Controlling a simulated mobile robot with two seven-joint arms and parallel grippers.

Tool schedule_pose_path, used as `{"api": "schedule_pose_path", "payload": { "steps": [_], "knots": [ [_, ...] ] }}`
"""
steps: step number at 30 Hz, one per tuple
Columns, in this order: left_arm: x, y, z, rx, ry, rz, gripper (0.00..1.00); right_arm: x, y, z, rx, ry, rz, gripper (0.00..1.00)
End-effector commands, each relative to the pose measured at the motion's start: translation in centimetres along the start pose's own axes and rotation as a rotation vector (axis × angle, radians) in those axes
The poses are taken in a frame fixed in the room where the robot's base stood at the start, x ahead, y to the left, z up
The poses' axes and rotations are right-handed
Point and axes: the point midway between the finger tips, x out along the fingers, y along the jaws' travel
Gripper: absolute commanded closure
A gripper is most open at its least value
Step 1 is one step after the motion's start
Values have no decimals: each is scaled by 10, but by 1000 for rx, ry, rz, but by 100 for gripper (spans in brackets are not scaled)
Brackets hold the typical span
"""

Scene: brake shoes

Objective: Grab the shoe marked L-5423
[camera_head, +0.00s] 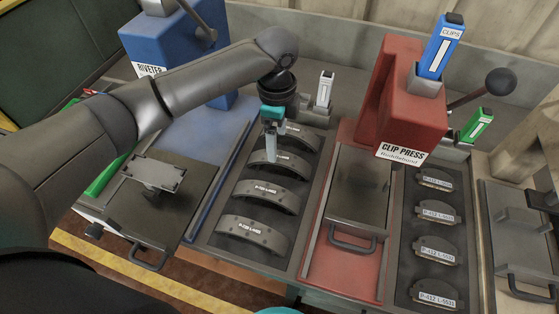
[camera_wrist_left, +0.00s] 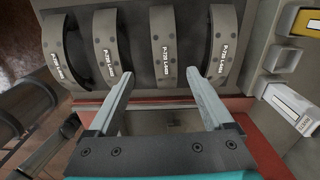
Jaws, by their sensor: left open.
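Several curved grey brake shoes lie in a column in a dark tray (camera_head: 206,232), with white labels that seem to start P-728 L-4. The nearest shoe (camera_head: 252,235) and the one behind it (camera_head: 268,194) show clearly. Several smaller shoes, such as the front one (camera_head: 437,292), lie in a column at the right, with labels that seem to read P-412 L-5. I cannot read L-5423 on any shoe. My left gripper (camera_head: 271,150) is open and empty over the far part of the curved shoes. In the left wrist view its fingers (camera_wrist_left: 160,74) point at one curved shoe (camera_wrist_left: 163,40).
The red clip press (camera_head: 405,105) stands between the two shoe columns, with a handled tray (camera_head: 352,243) in front. A blue riveter (camera_head: 170,45) stands at the back left. A white box (camera_head: 326,88) and a green box (camera_head: 477,124) stand at the back.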

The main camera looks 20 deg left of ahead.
Motion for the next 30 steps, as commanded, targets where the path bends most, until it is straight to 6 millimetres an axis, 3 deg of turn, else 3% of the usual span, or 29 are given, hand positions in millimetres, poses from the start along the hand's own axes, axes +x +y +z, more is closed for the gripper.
{"api": "schedule_pose_path", "payload": {
  "steps": [3,11,19,28,30],
  "knots": [
    [20,0,0,0,0,2,15,4,0,0,0,1,0,50],
    [38,-2,-1,0,0,1,15,7,0,0,0,1,0,50],
    [75,-8,-2,0,-1,0,15,15,0,1,0,1,0,50],
    [81,-8,-2,1,0,-2,15,15,0,1,0,1,0,50],
    [80,-8,-2,1,0,-2,21,15,0,1,0,1,0,50]
  ]
}}
